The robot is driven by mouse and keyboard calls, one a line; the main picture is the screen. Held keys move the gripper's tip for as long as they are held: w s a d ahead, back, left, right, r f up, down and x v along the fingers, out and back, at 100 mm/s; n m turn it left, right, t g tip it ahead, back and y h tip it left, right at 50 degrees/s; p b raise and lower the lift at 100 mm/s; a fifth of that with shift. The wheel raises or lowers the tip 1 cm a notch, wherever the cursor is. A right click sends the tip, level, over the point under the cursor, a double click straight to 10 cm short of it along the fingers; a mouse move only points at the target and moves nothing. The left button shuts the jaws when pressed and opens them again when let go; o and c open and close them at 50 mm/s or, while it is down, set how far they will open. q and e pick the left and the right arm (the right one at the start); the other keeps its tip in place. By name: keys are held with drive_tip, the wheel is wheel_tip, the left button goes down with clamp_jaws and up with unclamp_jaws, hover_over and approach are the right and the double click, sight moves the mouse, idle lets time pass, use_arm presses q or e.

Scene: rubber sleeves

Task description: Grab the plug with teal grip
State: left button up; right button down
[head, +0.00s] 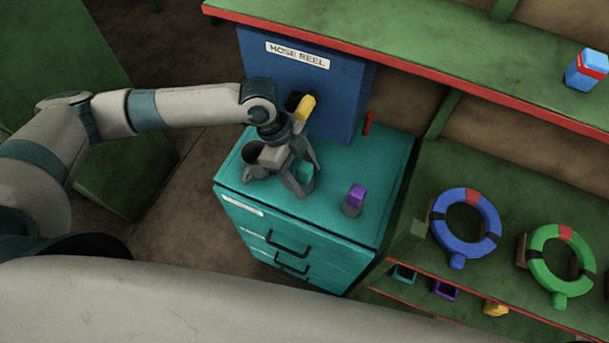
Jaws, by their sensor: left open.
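My left gripper (278,180) is open and points down over the top of the teal drawer cabinet (390,196). A small teal piece, which looks like the plug with the teal grip (304,174), shows beside and partly behind its fingers. The fingers hide much of the plug, and I cannot tell whether they touch it. A plug with a purple grip (356,195) stands upright on the cabinet, to the right of the gripper. My right gripper is not in view.
A blue box labelled "HOSE REEL" (297,55) stands at the cabinet's back, with a yellow part (306,106) near my wrist. A red upright piece (367,123) is right of the box. Green shelves at right hold a blue ring (484,228) and a green ring (539,266).

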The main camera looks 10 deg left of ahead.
use_arm(q)
drive_tip(key=c, duration=1.3)
drive_tip(key=shift+r+b, duration=0.65)
drive_tip(key=shift+b, duration=0.1)
drive_tip(key=s+a+b, duration=0.7)
drive_tip(key=s+a, duration=0.2)
drive_tip(key=a, duration=0.6)
drive_tip(key=shift+s+a, duration=0.15)
drive_tip(key=shift+s, duration=0.05)
drive_tip(key=shift+r, duration=0.1)
